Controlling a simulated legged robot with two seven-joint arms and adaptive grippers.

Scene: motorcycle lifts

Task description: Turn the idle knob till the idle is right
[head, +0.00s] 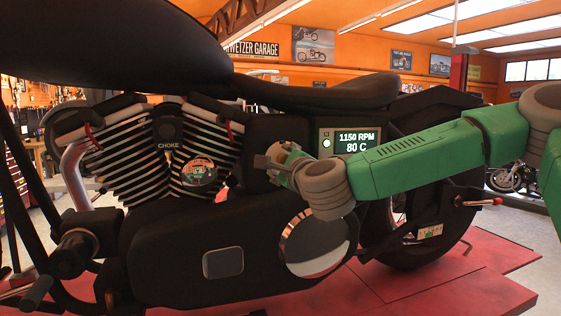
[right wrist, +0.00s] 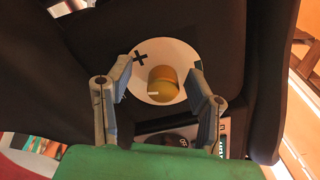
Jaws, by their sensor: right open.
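The idle knob (right wrist: 163,84) is a brass-coloured round knob on a white disc (right wrist: 150,58) with a dark cross mark, seen in the right wrist view. My right gripper (right wrist: 165,85) is open, with one finger on each side of the knob; I cannot tell whether either finger touches it. In the head view my right gripper (head: 268,168) reaches the side of the black motorcycle (head: 180,250) and hides the knob. A display (head: 357,141) beside it reads 1150 RPM and 80 C. My left gripper is not in view.
A choke knob (head: 168,129) sits between the finned cylinders (head: 120,165), left of my right gripper. The motorcycle stands on a red lift platform (head: 460,295). The seat (head: 320,95) is just above the display. Another motorcycle (head: 515,174) stands far right.

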